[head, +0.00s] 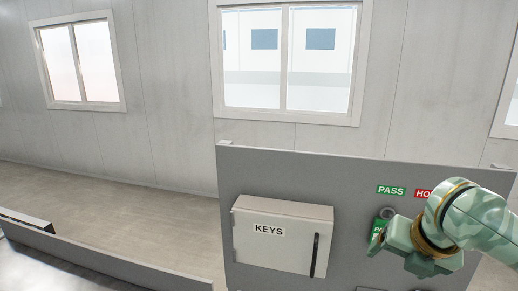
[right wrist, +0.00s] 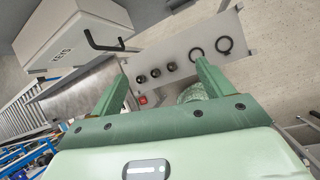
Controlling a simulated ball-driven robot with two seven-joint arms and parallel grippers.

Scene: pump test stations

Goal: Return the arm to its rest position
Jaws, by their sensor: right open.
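My right arm, green camouflage with gold rings, comes in from the right in the head view. Its gripper (head: 380,242) is in front of the grey panel (head: 300,170), below the green PASS label (head: 391,190). In the right wrist view the two green fingers of this gripper (right wrist: 163,75) stand apart with nothing held between them. A green tag (head: 379,226) with partly hidden lettering shows just behind the gripper, below a dark round ring (head: 388,212). I cannot tell whether the gripper touches the tag. My left gripper is out of view.
A white KEYS box (head: 283,240) with a black handle is on the panel left of the gripper. A red HO label (head: 424,193) is partly covered by my arm. The right wrist view shows a light plate (right wrist: 185,50) with black knobs and rings, and a red button (right wrist: 143,100).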

